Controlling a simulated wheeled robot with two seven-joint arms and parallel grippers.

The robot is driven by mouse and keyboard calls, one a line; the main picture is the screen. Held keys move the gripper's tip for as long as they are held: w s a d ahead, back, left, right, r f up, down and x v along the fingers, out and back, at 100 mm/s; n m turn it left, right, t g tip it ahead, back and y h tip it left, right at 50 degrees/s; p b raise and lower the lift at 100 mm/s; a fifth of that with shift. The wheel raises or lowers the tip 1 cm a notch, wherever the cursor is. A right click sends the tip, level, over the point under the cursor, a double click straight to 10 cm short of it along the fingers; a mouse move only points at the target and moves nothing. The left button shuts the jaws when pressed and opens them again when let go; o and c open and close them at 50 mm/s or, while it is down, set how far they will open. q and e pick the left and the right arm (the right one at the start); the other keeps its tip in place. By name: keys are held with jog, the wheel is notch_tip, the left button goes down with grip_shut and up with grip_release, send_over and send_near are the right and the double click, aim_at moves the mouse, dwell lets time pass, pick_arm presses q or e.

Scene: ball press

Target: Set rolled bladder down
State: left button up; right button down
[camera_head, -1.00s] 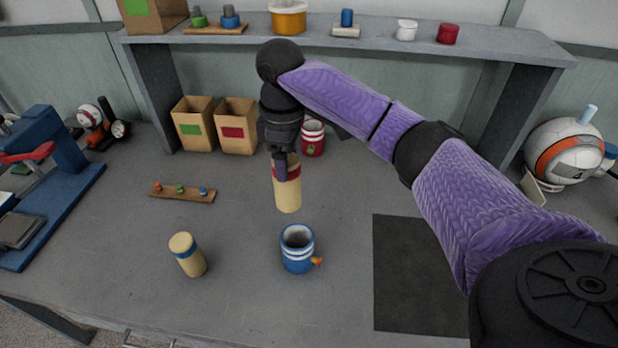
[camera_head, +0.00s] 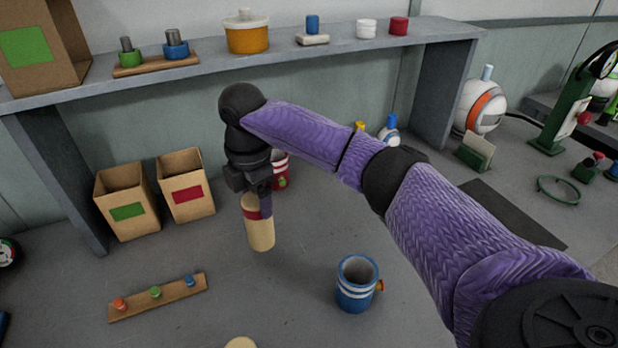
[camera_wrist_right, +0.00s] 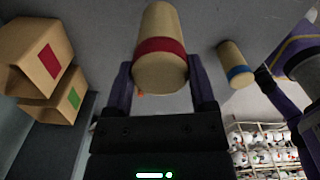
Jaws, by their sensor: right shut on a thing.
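The rolled bladder, a cream cylinder with a dark red band, is upright at mid-left in the head view (camera_head: 261,233). It also shows in the right wrist view (camera_wrist_right: 160,70). My right gripper (camera_head: 264,203) is shut on its upper part, with a finger on each side in the wrist view (camera_wrist_right: 160,88). I cannot tell whether its base touches the table (camera_head: 310,285). A second cream roll with a blue band (camera_wrist_right: 236,65) stands apart from it.
A blue striped cup (camera_head: 356,287) stands to the right of the held roll. A red striped cup (camera_head: 282,170) is partly hidden behind my right gripper. Two cardboard boxes (camera_head: 128,200) (camera_head: 186,185) are at the left. A wooden peg strip (camera_head: 158,297) lies in front of them.

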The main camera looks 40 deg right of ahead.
aim_at(263, 236)
notch_tip(263, 236, down, 10)
jog(key=b, duration=0.3)
jog(key=shift+s+d+f, duration=0.1)
grip_release()
pick_arm(q)
jog(key=f, duration=0.1)
jog(key=s+f, duration=0.1)
jog(key=a+f, duration=0.1)
jog(key=shift+s+a+f, duration=0.1)
jog(key=shift+s+f, duration=0.05)
jog(key=shift+s, duration=0.1)
pick_arm(e)
notch_tip(263, 236, up, 12)
jog(key=p, duration=0.3)
jog(key=shift+f+p, duration=0.25)
jog(key=shift+p, duration=0.15)
pick_arm(q)
jog(key=r, duration=0.1)
jog(key=w+d+r, duration=0.1)
jog(key=r, duration=0.2)
jog(key=shift+w+d, duration=0.3)
jog(key=shift+w, duration=0.05)
pick_arm(e)
jog(key=shift+r, duration=0.45)
